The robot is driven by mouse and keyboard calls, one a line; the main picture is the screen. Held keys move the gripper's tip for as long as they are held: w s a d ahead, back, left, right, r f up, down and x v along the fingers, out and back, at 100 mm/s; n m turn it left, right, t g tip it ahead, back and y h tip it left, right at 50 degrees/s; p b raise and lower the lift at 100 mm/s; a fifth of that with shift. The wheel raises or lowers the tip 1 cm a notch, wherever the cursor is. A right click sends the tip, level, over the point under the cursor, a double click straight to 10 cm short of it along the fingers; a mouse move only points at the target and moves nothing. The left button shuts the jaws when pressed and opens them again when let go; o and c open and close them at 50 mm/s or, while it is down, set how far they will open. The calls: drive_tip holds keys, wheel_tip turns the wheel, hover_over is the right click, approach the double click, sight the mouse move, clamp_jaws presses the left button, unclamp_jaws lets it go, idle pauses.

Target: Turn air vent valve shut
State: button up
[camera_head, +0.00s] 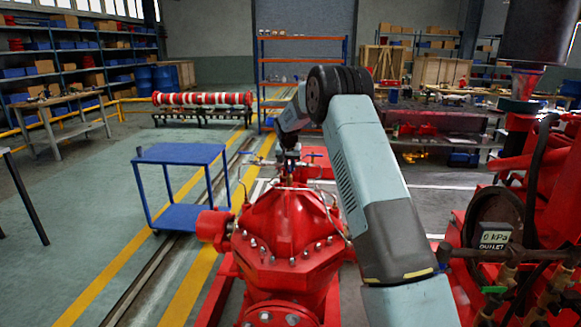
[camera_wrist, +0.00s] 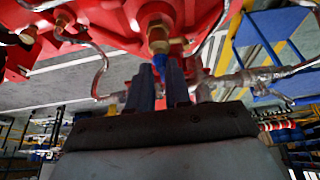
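The air vent valve shows in the wrist view as a brass fitting (camera_wrist: 158,40) with a blue handle (camera_wrist: 160,66), next to the red pump casing. My gripper (camera_wrist: 160,78) has its two dark fingers close together, one on each side of the blue handle. The fingers hide part of the handle, and I cannot tell whether they press on it. In the head view my gripper (camera_head: 291,157) points down at the top of the red pump casing (camera_head: 285,225). The valve is too small and covered to make out there.
Thin metal pipes (camera_wrist: 258,74) run close beside my fingers in the wrist view. A blue trolley (camera_head: 180,153) stands left of the pump. The floor at the left is largely clear.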

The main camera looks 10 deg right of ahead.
drive_tip(key=shift+o, duration=1)
drive_tip(key=shift+r, duration=0.15)
drive_tip(key=v, duration=1.3)
drive_tip(key=shift+r, duration=0.2)
drive_tip(key=shift+s+a, duration=0.1)
drive_tip(key=shift+s, duration=0.15)
drive_tip(key=s+d+r+n, duration=0.1)
drive_tip(key=s+r, duration=0.4)
drive_tip(key=s, duration=0.4)
drive_tip(key=s+r, duration=0.5)
drive_tip(key=s, duration=0.4)
drive_tip(key=s+d+r+n, duration=0.1)
drive_tip(key=s+r, duration=0.4)
drive_tip(key=s, duration=0.4)
drive_tip(key=s+f+n, duration=0.1)
drive_tip(key=s+f, duration=0.2)
drive_tip(key=s, duration=1.2)
drive_tip(key=s+f+t+y, duration=0.1)
drive_tip(key=s+f, duration=0.2)
drive_tip(key=s, duration=1.3)
drive_tip(key=shift+f+n, duration=0.15)
drive_tip(key=shift+n, duration=0.25)
